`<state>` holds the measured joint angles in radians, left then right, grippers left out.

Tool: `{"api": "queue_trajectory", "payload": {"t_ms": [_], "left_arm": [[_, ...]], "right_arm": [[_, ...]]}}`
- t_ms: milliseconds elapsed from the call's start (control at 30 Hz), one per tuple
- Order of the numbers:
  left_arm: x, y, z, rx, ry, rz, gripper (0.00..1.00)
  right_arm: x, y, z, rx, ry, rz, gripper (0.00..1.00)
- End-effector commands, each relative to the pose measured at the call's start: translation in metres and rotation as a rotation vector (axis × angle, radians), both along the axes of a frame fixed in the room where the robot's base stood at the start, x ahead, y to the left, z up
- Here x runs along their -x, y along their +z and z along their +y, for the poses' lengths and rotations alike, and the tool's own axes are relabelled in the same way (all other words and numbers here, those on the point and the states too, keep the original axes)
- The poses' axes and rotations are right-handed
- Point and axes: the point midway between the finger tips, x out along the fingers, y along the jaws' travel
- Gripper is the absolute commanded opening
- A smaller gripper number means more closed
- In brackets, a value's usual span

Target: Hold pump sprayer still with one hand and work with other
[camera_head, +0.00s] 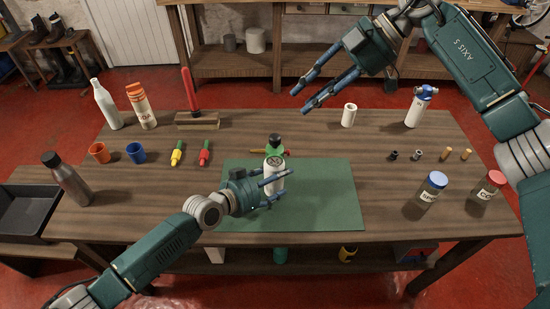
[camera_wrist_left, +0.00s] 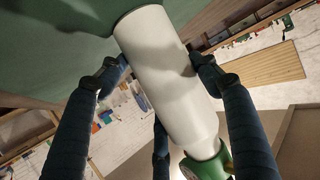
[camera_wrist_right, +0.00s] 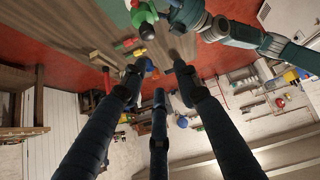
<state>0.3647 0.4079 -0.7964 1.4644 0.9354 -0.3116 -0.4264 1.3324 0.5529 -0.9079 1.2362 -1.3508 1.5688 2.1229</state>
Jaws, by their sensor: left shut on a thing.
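The pump sprayer, a white bottle (camera_head: 274,164) with a green collar and dark top, stands upright on the green mat (camera_head: 320,200). My left gripper (camera_head: 277,184) is shut around its body from the front. In the left wrist view the white body (camera_wrist_left: 165,60) lies between the fingers, with its green collar (camera_wrist_left: 208,165) at the lower right. My right gripper (camera_head: 306,98) is open and empty, raised above the far side of the table, behind and right of the sprayer. In the right wrist view its fingers (camera_wrist_right: 158,80) are spread, and the sprayer's green part (camera_wrist_right: 145,14) shows at the top.
The wooden table (camera_head: 400,150) holds bottles and cups at left, a white cylinder (camera_head: 349,115) and a blue-topped bottle (camera_head: 420,106) at back right, and two lidded jars (camera_head: 432,190) at right. The mat's right half is clear.

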Motion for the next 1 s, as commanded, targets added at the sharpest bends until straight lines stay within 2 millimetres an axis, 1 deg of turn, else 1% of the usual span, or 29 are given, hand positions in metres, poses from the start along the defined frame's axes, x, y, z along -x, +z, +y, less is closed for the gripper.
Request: {"api": "queue_trajectory", "payload": {"t_ms": [33,67,200,300,433,500,567,667,767,1000], "left_arm": [[-0.001,0.001,0.0,0.001,0.001,-0.003,0.23],[-0.001,0.001,0.0,0.001,0.0,-0.003,0.23],[0.0,0.001,0.0,0.002,0.0,-0.002,0.23],[0.0,0.001,0.0,0.001,0.0,-0.002,0.23],[0.0,0.001,0.0,0.001,0.0,-0.002,0.23],[0.0,0.001,0.0,0.001,0.0,-0.002,0.23],[0.0,0.001,0.0,0.001,0.0,-0.001,0.23],[0.0,0.001,-0.001,0.002,0.0,-0.002,0.23],[0.0,0.001,-0.001,0.002,0.0,-0.002,0.23],[0.0,0.001,-0.001,0.002,0.0,-0.002,0.23]], "right_arm": [[0.008,-0.003,0.014,0.063,0.089,-0.064,0.43],[0.013,-0.007,0.021,0.113,0.15,-0.113,0.43],[0.031,-0.021,0.049,0.394,0.506,-0.383,0.43],[0.038,-0.023,0.061,0.588,0.749,-0.559,0.43],[0.041,-0.018,0.072,0.776,0.981,-0.717,0.43],[0.041,-0.016,0.074,0.84,1.054,-0.766,0.43],[0.04,-0.017,0.076,0.871,1.09,-0.788,0.43],[0.037,-0.024,0.076,0.887,1.11,-0.798,0.43],[0.031,-0.039,0.075,0.885,1.109,-0.796,0.43],[0.012,-0.084,0.075,0.882,1.106,-0.795,0.43]]}}
